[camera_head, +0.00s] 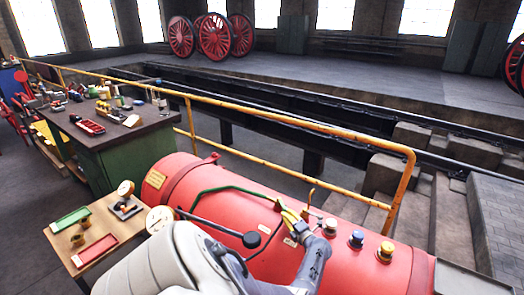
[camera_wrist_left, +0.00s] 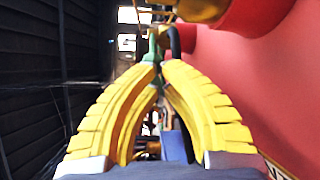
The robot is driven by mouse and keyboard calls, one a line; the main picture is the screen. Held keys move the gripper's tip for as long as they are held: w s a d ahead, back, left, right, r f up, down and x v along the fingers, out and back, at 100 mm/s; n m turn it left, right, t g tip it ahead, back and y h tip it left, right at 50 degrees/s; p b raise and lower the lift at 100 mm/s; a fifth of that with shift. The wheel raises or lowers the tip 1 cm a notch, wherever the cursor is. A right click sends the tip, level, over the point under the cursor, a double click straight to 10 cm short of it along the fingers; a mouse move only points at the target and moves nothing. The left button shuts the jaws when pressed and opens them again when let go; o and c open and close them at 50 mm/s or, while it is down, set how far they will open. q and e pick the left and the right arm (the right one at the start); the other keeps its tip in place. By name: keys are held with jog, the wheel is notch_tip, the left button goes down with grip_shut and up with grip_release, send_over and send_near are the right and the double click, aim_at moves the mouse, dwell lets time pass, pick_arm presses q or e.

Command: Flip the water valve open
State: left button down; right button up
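The red tank (camera_head: 215,200) fills the lower middle of the head view, with a green pipe (camera_head: 222,189) along its top. My left gripper (camera_head: 283,208), with yellow ribbed fingers, is over the tank top at the pipe's right end. In the left wrist view its fingertips (camera_wrist_left: 160,68) come nearly together. A small green and dark grey part (camera_wrist_left: 157,42) shows just at or beyond the tips; I cannot tell whether they grip it. Which fitting is the water valve is not clear; the fingers partly hide that spot. My right gripper is not in view.
A brass-coloured lever (camera_head: 311,196) stands just right of my left gripper. Blue (camera_head: 356,239) and yellow-topped (camera_head: 386,250) fittings stand further right. A yellow railing (camera_head: 300,119) runs behind the tank.

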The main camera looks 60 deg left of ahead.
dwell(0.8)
pick_arm(q)
jog(key=shift+w+d+r, duration=0.1)
jog(key=shift+w+d, duration=0.45)
jog(key=shift+d, duration=1.05)
jog(key=shift+w+d+r, duration=0.15)
jog(key=shift+w+d, duration=0.45)
jog(key=shift+d, duration=0.95)
jog(key=shift+w+d+r, duration=0.1)
jog(key=shift+w+d, duration=0.45)
jog(key=shift+d, duration=1.05)
